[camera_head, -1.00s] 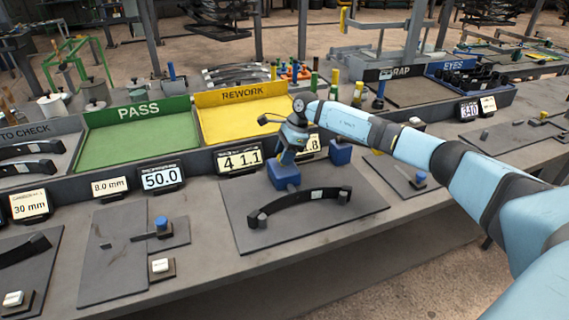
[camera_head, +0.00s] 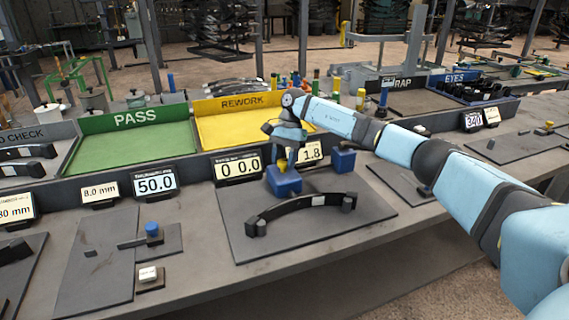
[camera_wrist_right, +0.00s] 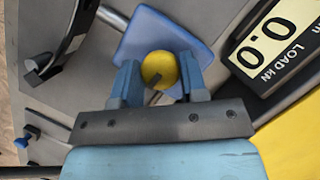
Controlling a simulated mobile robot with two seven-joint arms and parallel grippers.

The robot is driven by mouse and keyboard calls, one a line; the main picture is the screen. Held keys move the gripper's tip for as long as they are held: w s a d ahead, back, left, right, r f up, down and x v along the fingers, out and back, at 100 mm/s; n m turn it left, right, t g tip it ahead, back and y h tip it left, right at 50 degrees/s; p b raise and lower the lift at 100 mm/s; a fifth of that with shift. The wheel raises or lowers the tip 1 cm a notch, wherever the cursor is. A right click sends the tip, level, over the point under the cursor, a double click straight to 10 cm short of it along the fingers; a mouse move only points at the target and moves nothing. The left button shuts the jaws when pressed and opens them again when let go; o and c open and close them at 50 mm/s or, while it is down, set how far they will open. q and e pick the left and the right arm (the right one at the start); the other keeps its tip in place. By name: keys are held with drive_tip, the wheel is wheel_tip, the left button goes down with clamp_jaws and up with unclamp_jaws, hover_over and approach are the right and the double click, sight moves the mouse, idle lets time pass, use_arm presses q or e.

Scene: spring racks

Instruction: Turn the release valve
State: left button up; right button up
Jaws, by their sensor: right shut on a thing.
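The release valve is a round yellow knob (camera_wrist_right: 158,70) with a dark slot mark, on top of a blue block (camera_head: 283,181) on a dark plate. My right gripper (camera_wrist_right: 160,82) comes down over the knob from above, one finger on each side, and is shut on it. In the head view the right gripper (camera_head: 285,155) hides most of the knob. My left gripper is not in view.
A dark curved leaf spring (camera_head: 300,207) lies in front of the block. A second blue block (camera_head: 343,160) stands to the right. Behind are the green PASS tray (camera_head: 135,150) and yellow REWORK tray (camera_head: 240,100). Smaller displays and a blue-knobbed fixture (camera_head: 152,230) stand left.

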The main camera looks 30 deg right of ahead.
drive_tip(key=shift+n, duration=0.3)
idle(0.4)
drive_tip(key=o, duration=0.9)
drive_tip(key=v, duration=1.4)
drive_tip(key=shift+w+a, duration=0.1)
drive_tip(key=shift+a, duration=0.05)
